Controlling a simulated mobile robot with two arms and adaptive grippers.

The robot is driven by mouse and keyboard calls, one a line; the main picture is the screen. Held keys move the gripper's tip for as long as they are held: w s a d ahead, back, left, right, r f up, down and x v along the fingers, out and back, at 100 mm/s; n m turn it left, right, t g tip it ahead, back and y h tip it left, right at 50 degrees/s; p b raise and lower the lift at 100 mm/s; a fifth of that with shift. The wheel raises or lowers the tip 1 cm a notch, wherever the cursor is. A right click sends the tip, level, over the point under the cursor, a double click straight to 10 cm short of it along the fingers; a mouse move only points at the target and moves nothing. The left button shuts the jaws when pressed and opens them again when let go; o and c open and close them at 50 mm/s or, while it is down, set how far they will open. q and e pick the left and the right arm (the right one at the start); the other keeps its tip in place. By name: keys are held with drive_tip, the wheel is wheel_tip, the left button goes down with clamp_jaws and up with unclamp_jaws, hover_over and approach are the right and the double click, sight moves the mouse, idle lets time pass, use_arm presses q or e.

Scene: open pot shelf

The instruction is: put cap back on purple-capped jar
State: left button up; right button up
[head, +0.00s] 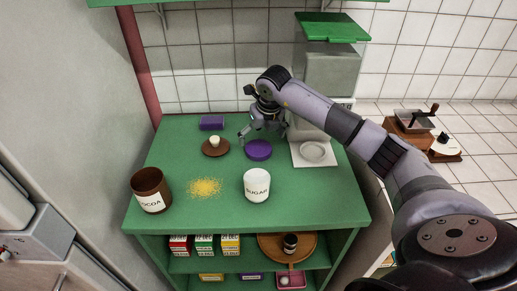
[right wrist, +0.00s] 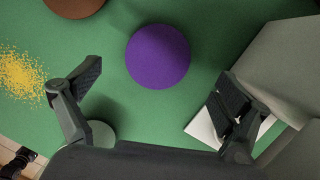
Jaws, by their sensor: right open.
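A purple round cap (head: 258,150) lies flat on the green table top; it also shows in the right wrist view (right wrist: 158,56). A white jar labelled SUGAR (head: 257,188) stands upright without a lid, nearer the table's front edge. Part of a pale round shape, probably this jar, shows behind a finger in the right wrist view (right wrist: 101,134). My right gripper (head: 264,131) is open and empty above the cap, its fingers spread wider than the cap and not touching it. My left gripper is out of view.
A brown COCOA jar (head: 151,190) stands left, beside spilled yellow grains (head: 205,187). A brown lid with a pale knob (head: 215,147) and a purple block (head: 211,122) lie behind. A grey dispenser (head: 330,75) stands right of the cap. The front right of the table is clear.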

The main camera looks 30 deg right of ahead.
sight(259, 147)
drive_tip(key=p+x, duration=0.1)
drive_tip(key=x, duration=0.4)
drive_tip(key=shift+s+a+f, duration=0.1)
drive_tip(key=shift+s, duration=0.05)
drive_tip(key=shift+c, duration=0.6)
drive_tip(key=c, duration=0.8)
wheel_tip(259, 147, up, 20)
drive_tip(key=b, duration=0.2)
